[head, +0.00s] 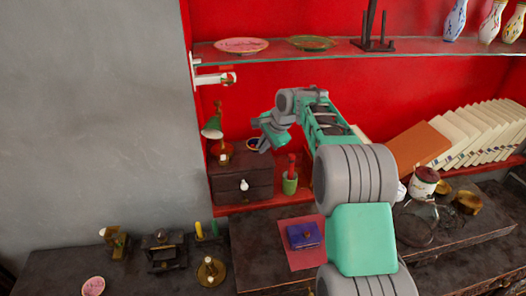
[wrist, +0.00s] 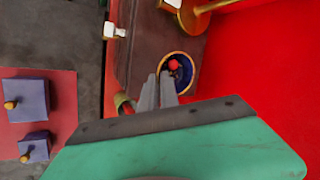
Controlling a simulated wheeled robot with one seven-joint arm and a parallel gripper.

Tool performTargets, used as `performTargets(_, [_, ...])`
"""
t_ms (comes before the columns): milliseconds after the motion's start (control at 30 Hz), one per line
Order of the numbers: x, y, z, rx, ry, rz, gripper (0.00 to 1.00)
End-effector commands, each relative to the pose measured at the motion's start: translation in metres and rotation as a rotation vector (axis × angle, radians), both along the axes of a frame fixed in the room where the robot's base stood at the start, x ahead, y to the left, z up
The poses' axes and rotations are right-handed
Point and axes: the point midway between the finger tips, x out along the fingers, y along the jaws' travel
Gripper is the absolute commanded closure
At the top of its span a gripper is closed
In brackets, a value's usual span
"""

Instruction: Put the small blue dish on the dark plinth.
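The small blue dish (head: 252,144) has a gold rim and shows beside my gripper in the head view. In the wrist view the blue dish (wrist: 186,76) lies by the right edge of a brown top, with a red spot in its middle. My gripper (wrist: 159,75) has two grey fingers close together, their tips overlapping the dish's left edge in the picture. Whether they touch or hold the rim cannot be told. The dark drawer box (head: 240,184) stands below the dish; I cannot tell whether it or another dark block is the plinth.
A blue box (head: 304,236) sits on a red mat. A glass shelf (head: 280,52) with plates runs above. The red wall is close behind.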

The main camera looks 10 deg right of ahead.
Motion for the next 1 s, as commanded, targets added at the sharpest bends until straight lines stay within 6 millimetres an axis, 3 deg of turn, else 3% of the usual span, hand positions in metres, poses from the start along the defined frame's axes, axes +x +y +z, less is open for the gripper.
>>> performTargets(300, [0.005, -0.001, -0.037, 0.000, 0.000, 0.001, 1.00])
performTargets(567, [0.005, -0.001, -0.041, 0.000, 0.000, 0.000, 1.00])
performTargets(600, [0.005, -0.001, -0.041, 0.000, 0.000, 0.000, 0.93])
performTargets(700, [0.005, -0.001, -0.040, 0.000, 0.000, 0.000, 0.86])
performTargets(1000, [0.005, -0.001, -0.036, 0.000, -0.001, 0.001, 0.86])
